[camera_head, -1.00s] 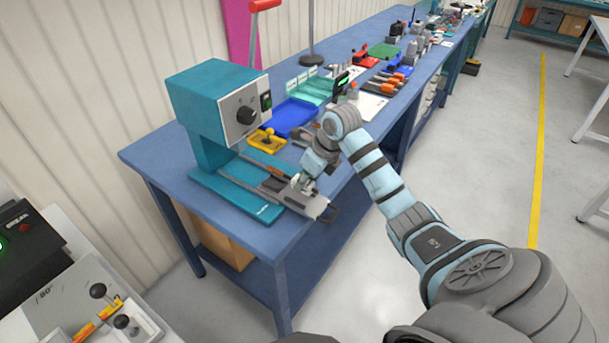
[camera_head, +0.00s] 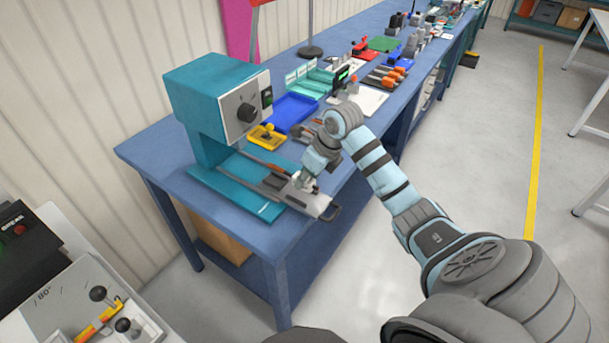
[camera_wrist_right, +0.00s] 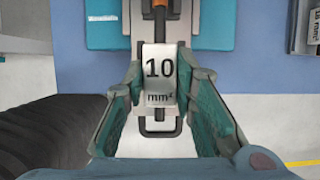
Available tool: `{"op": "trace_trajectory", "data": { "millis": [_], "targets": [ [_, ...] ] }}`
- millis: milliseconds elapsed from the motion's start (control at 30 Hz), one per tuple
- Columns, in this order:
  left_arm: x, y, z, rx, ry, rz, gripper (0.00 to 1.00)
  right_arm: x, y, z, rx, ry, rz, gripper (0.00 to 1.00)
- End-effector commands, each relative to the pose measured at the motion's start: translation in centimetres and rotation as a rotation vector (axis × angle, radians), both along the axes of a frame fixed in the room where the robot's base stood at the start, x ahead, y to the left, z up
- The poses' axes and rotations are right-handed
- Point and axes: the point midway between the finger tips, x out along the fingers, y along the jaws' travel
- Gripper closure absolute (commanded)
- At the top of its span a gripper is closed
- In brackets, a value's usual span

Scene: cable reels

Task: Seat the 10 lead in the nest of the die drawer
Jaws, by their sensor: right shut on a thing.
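My right gripper (camera_head: 307,185) is over the pulled-out die drawer (camera_head: 322,203) of the teal press (camera_head: 215,100). In the right wrist view my right gripper (camera_wrist_right: 160,92) has its green-padded fingers on either side of a light tag marked "10 mm²" (camera_wrist_right: 160,75), the 10 lead, and is shut on it. An orange-brown end (camera_wrist_right: 162,4) and dark cable run up from the tag along the drawer. The drawer's dark handle (camera_wrist_right: 160,128) shows below the tag. Whether the lead touches the nest is hidden by the tag and fingers. My left gripper is not in view.
A yellow tray (camera_head: 267,138) and a blue tray (camera_head: 292,111) stand behind the press base on the blue table (camera_head: 160,150). Several tools lie farther along it. Another labelled block (camera_wrist_right: 314,30) is at the right edge of the wrist view.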

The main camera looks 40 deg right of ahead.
Motion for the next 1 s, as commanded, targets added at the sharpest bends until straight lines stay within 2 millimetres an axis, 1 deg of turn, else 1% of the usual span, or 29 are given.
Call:
{"op": "trace_trajectory", "data": {
  "millis": [233, 700, 1000],
  "targets": [
    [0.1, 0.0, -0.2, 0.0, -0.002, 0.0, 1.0, 0.1, 0.0, -0.2, 0.0, 0.0, 0.0, 1.0],
    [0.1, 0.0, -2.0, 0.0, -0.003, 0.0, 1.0, 0.7, 0.1, -2.2, 0.001, 0.007, 0.0, 1.0],
    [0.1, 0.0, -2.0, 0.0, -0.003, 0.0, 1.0, 0.8, 0.1, -2.2, 0.001, 0.008, 0.001, 1.0]
  ]
}}
